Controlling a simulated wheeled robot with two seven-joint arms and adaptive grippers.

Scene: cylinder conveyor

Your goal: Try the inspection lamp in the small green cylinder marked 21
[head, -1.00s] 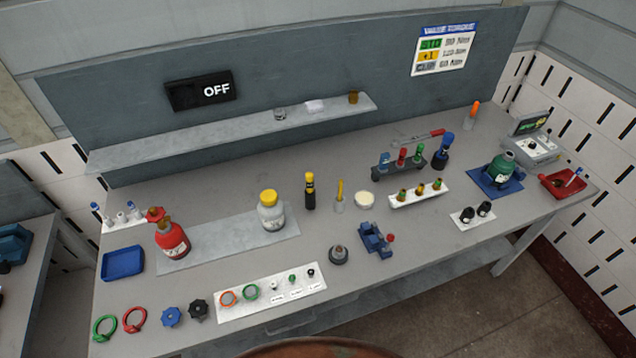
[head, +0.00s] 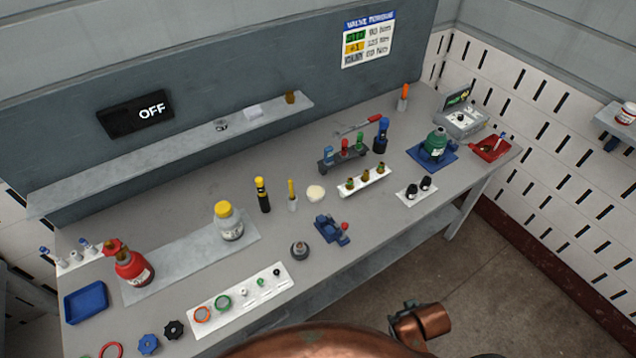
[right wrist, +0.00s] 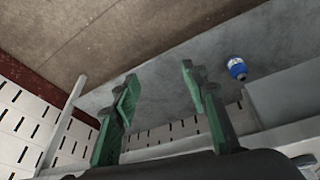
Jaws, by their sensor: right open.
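A small green cylinder (head: 437,143) stands upright on a blue mat (head: 450,160) at the right end of the workbench. Its number is too small to read. A black and yellow torch-like tool (head: 263,196), possibly the inspection lamp, stands upright near the middle of the bench. A slim yellow-topped item (head: 292,196) stands to its right. My right gripper (right wrist: 160,82) shows in the right wrist view with its green fingers apart and nothing between them. It is away from the green cylinder. My left gripper is in no view.
A red cylinder (head: 131,268) and a yellow-capped white cylinder (head: 229,224) stand at the bench's left. A rack (head: 328,164), a blue vise-like tool (head: 331,230) and a red tray (head: 489,151) are also there. Open floor (head: 510,280) lies at the lower right.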

